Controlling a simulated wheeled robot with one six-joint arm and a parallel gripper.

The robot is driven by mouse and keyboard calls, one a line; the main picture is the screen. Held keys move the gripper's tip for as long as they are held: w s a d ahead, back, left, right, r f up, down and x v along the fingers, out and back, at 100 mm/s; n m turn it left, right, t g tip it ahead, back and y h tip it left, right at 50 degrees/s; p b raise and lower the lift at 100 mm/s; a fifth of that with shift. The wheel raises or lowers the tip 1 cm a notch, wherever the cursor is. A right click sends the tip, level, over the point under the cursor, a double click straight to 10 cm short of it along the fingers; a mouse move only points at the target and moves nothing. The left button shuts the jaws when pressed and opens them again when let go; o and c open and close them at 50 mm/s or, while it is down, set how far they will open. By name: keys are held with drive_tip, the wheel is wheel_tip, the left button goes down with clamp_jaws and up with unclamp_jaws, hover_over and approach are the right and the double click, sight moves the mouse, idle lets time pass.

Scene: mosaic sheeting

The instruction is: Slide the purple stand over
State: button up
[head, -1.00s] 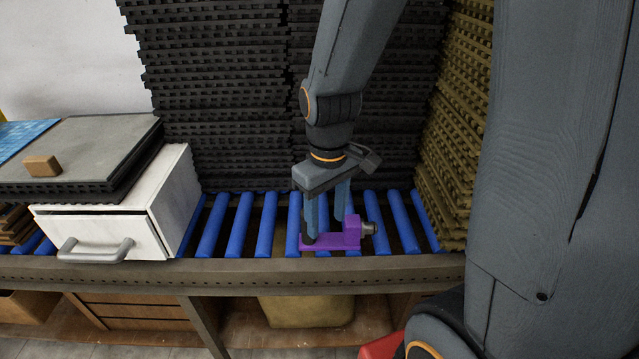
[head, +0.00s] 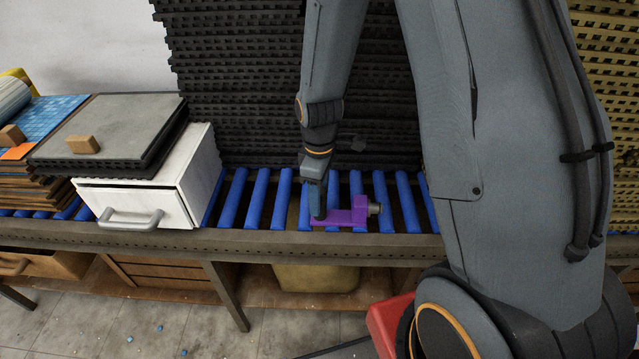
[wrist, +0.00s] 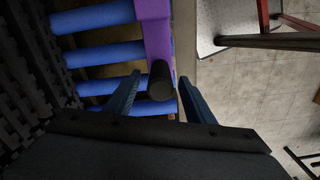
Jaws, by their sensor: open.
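The purple stand (head: 345,216) lies on the blue rollers near the front rail of the conveyor. It has a flat base, a raised block at its right end with a grey knob (head: 375,208), and a dark round post at its left end. My gripper (head: 319,216) is at that left end, pointing down. In the wrist view, the open fingers of my gripper (wrist: 157,95) are on either side of the dark post (wrist: 160,80), with visible gaps. The purple body (wrist: 153,30) extends away beyond the post. Contact between fingers and stand cannot be made out.
A white drawer box (head: 195,180) with a grey handle stands on the rollers to the left, bearing dark slabs and a small wooden block (head: 84,145). Bare blue rollers (head: 257,199) lie between box and stand. Stacked black sheeting (head: 235,80) walls off the back.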

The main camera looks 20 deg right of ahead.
drive_tip(key=shift+f, duration=0.75)
clamp_jaws()
drive_tip(key=shift+w+a, duration=0.65)
drive_tip(key=shift+a, duration=1.4)
drive_tip(key=shift+w+a, duration=0.7)
drive_tip(key=shift+a, duration=1.35)
drive_tip(key=shift+w+a, duration=0.65)
drive_tip(key=shift+a, duration=1.4)
drive_tip(key=shift+w+a+b, duration=0.25)
drive_tip(key=shift+w+a, duration=0.35)
drive_tip(key=shift+a, duration=1.2)
drive_tip(key=shift+w+a+b, duration=0.3)
drive_tip(key=shift+w+a, duration=0.25)
drive_tip(key=shift+a, duration=1.3)
drive_tip(key=shift+w+a+b, duration=0.25)
drive_tip(key=shift+w+a, duration=0.35)
drive_tip(key=shift+a, duration=1.2)
unclamp_jaws()
